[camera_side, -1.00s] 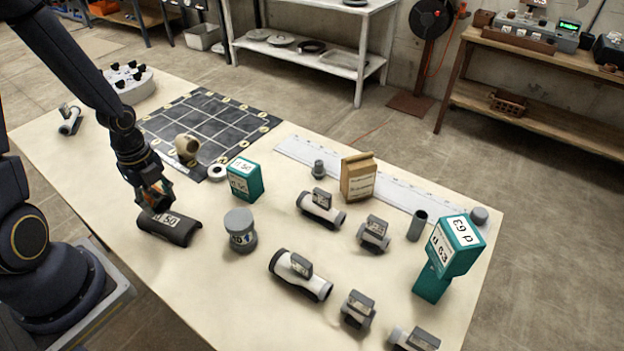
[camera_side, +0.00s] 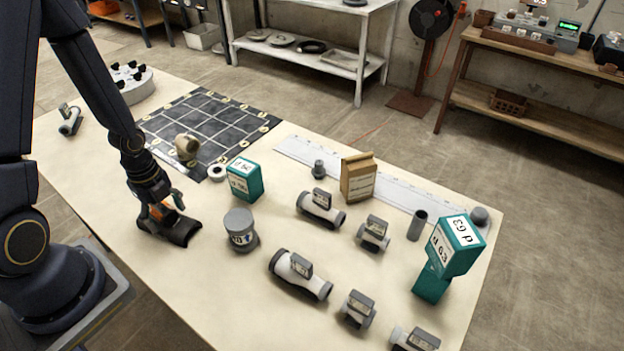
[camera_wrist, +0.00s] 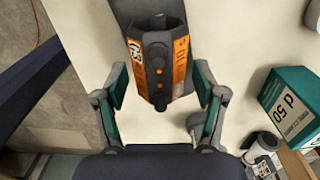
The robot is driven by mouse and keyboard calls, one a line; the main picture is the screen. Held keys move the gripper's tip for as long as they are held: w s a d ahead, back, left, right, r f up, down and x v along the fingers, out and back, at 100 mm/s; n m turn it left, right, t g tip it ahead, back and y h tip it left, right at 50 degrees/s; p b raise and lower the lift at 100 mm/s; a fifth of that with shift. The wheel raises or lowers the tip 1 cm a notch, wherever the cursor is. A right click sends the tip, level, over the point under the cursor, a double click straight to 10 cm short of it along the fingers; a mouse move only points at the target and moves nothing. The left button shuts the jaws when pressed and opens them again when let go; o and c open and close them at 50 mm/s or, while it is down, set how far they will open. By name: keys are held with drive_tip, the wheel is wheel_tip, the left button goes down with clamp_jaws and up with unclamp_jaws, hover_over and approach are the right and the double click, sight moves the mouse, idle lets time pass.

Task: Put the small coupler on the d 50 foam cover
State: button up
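The d 50 foam cover (camera_side: 184,234) is a dark half-shell lying near the table's left front edge in the side view. The small coupler, grey with orange labels, is at my gripper (camera_side: 168,202), over the cover's middle and hiding its label. It appears to rest on the cover, but the contact is hidden. In the wrist view the coupler (camera_wrist: 158,60) sits between the two fingers of my gripper (camera_wrist: 160,85). The fingers stand apart with gaps beside it, so my gripper looks open around it.
A grey lidded jar (camera_side: 240,230) and a teal d 50 box (camera_side: 245,180) stand to the right of the cover. Several grey-and-white pipe fittings lie farther right, with teal d 63 boxes (camera_side: 456,245). A dark grid mat (camera_side: 205,125) lies behind.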

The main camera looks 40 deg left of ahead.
wheel_tip(320, 180, up, 12)
drive_tip(key=s+d+r+n+t, duration=0.1)
drive_tip(key=d+r+n+t, duration=0.1)
drive_tip(key=d+r+n, duration=0.3)
drive_tip(key=s+d+r+n+t, duration=0.2)
drive_tip(key=d+r+n, duration=0.4)
drive_tip(key=r+n, duration=0.7)
drive_tip(key=shift+d+t, duration=0.25)
drive_tip(key=shift+t, duration=0.55)
